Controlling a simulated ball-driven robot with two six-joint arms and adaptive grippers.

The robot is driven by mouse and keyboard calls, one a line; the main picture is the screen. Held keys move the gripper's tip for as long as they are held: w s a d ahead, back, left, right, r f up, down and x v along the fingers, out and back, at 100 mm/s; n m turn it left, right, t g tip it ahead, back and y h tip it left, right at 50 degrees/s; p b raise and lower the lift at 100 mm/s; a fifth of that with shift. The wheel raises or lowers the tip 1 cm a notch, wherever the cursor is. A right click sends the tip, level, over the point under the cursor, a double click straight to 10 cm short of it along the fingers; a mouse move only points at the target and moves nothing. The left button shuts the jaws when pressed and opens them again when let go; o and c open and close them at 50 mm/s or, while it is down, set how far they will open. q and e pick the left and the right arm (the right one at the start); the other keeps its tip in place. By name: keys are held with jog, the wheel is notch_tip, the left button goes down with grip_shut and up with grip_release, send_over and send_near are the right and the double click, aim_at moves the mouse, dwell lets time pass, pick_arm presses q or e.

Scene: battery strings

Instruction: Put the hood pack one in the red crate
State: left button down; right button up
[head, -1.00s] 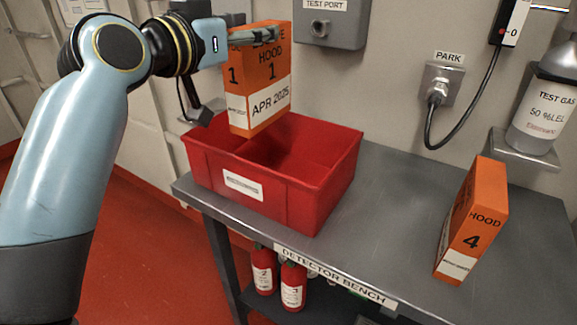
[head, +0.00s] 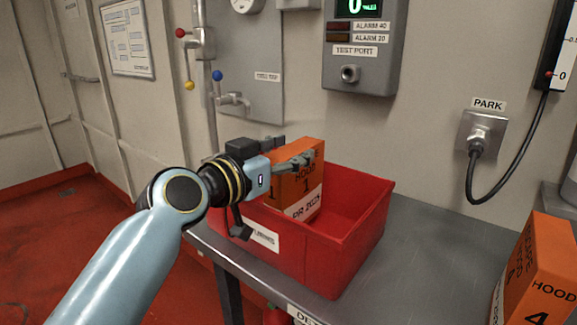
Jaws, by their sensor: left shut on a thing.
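The orange hood pack one (head: 312,185), marked "HOOD 1" with a white date label, is upright at the left part of the red crate (head: 345,250). Its lower part is hidden behind the crate's front wall, so I cannot tell whether it touches the crate floor. My left gripper (head: 297,162) is shut on the upper part of the pack. The right part of the crate looks empty. My right gripper is not in view.
The crate stands on a grey metal bench (head: 425,255). Another orange hood pack, marked 4 (head: 545,270), stands on the bench at the right. A test port box (head: 362,50) and a park socket (head: 482,130) are on the wall behind. The bench between crate and pack 4 is clear.

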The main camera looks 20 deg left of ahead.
pick_arm(q)
jog(key=shift+f, duration=0.55)
jog(key=shift+f+b, duration=0.2)
jog(key=shift+b, duration=0.1)
jog(key=c, duration=0.6)
grip_release()
jog(key=v, duration=1.2)
jog(key=shift+r, duration=0.15)
